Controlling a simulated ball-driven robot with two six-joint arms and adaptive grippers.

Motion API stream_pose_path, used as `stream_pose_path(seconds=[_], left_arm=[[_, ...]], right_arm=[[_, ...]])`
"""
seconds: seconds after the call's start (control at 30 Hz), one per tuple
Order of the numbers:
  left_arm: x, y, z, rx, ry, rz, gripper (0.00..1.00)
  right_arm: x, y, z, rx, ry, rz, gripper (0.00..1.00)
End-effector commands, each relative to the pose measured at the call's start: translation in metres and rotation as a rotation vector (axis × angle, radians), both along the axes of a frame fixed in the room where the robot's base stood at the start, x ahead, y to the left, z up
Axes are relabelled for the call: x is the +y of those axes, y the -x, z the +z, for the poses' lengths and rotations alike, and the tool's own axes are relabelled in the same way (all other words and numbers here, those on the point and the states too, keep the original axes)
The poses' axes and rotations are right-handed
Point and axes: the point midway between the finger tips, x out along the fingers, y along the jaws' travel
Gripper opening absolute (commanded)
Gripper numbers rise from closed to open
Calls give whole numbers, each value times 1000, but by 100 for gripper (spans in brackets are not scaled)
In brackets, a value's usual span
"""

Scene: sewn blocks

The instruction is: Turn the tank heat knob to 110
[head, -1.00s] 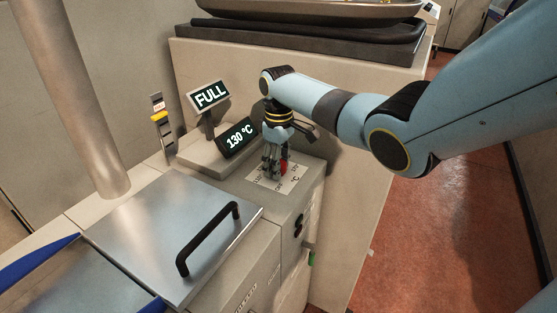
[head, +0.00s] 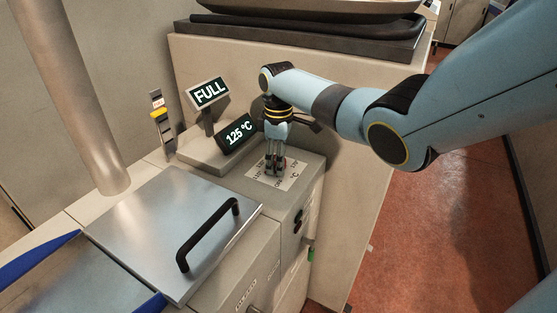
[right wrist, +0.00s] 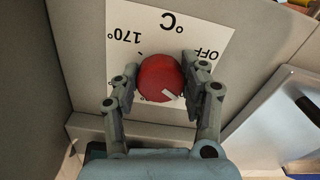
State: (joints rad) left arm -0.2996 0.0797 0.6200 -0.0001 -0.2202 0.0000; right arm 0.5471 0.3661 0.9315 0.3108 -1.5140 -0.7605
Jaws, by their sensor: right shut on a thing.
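The red heat knob (right wrist: 160,78) sits on a white dial plate (right wrist: 218,38) marked OFF, 170° and °C in the right wrist view. My right gripper (right wrist: 155,95) is shut on the knob, one finger on each side. In the head view my right gripper (head: 275,170) points down over the dial plate (head: 288,180) and mostly hides the knob. The temperature display (head: 238,135) reads 125 °C. My left gripper is not in the head view.
A metal lid (head: 165,230) with a black handle (head: 208,238) lies in front of the dial box. A metal column (head: 75,100) stands at left. Red floor (head: 430,230) is open at right.

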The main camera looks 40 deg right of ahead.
Motion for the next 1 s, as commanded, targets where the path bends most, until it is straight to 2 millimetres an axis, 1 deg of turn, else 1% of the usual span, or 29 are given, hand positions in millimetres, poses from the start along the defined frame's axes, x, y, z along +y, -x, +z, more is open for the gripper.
stream_pose_path(seconds=[0.07,0.1,0.27,0.3,0.53,0.67,0.77,1.0], left_arm=[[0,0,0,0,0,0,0],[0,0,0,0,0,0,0],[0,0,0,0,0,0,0],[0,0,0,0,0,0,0],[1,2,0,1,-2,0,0],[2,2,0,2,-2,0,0],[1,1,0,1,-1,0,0],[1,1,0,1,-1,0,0]], right_arm=[[0,-2,2,-6,0,0,12],[0,-2,2,-6,0,0,45],[0,-1,1,-4,0,-1,66],[0,-1,1,-4,0,-1,68],[0,-1,1,-2,0,-1,68],[-1,-1,10,-4,1,-2,68],[-1,-1,26,-5,1,-1,68],[-1,-2,81,-5,1,0,68]])
